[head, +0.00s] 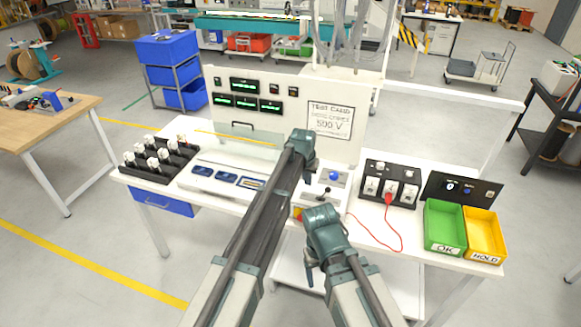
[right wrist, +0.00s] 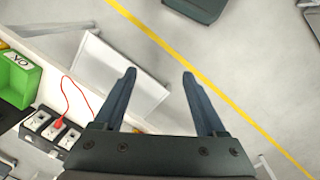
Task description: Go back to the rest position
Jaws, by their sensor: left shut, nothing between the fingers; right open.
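My left gripper (head: 303,141) is the higher one. It is over the middle of the white test bench (head: 220,160), in front of the upright panel. It is shut, with nothing seen in it; its fingertips are mostly hidden. My right gripper (head: 322,228) is lower, near the bench's front edge. In the right wrist view, its two fingers (right wrist: 159,84) are spread apart with nothing between them. Below them are the floor and a pale shelf (right wrist: 118,72).
Black trays with connectors stand at the bench's left (head: 160,158). A socket block (head: 388,184) with a red cable (head: 400,236), a green OK bin (head: 444,226) and a yellow HOLD bin (head: 484,233) are on the right. A joystick box (head: 331,184) stands between the arms and the sockets.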

